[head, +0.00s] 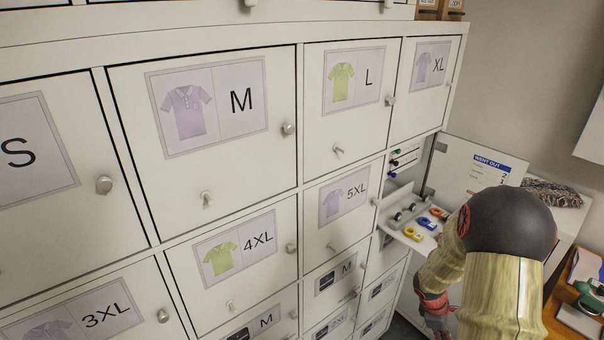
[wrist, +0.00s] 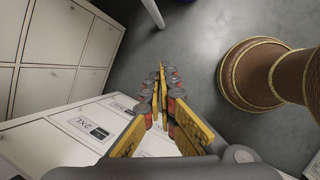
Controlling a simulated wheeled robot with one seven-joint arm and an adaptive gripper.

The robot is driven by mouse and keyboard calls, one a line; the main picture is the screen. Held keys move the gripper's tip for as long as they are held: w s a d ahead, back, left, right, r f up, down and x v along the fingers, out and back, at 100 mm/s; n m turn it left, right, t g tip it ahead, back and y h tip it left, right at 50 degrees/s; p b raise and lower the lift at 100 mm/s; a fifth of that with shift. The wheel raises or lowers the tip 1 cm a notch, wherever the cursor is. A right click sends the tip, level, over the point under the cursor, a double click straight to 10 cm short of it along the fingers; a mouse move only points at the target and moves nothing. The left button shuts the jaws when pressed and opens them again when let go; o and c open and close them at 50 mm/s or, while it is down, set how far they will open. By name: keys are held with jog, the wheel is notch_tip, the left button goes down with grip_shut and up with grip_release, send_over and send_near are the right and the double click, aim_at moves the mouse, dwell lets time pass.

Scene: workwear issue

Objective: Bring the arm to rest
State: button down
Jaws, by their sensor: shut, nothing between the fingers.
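My gripper (wrist: 160,72) shows in the wrist view with its yellow and red-grey fingers brought together, nothing between them. It points down over the grey floor, beside the white cabinet front with a 2XL label (wrist: 92,130). In the head view my arm is at the right, with a black joint and cream cover, in front of an open compartment. The fingertips are not clearly seen there; the arm hides part of the area below the open compartment.
White lockers with size labels, such as M (head: 215,130) and 4XL (head: 235,255), fill the left and middle, their knobs sticking out. An open door (head: 470,165) and a pulled-out shelf with coloured items (head: 412,222) are near my arm. A wooden table (head: 570,310) is at lower right.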

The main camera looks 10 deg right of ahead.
jog(key=s+a+r+m+t+y+b, duration=0.1)
jog(key=s+a+r+m+t+b, duration=0.1)
jog(key=a+r, duration=0.5)
jog(key=s+a+r+m+t+y+b, duration=0.2)
jog(key=s+a+r+m+b, duration=0.2)
jog(key=a, duration=1.1)
jog(key=s+a+r+m+t+y+b, duration=0.1)
jog(key=s+a+r+m+b, duration=0.3)
jog(key=a+r, duration=0.6)
jog(key=s+a+t+b, duration=0.1)
jog(key=s+b, duration=0.1)
jog(key=shift+s+a+r+t+y, duration=0.15)
jog(key=shift+s+a+t+y, duration=0.15)
jog(key=shift+s, duration=0.05)
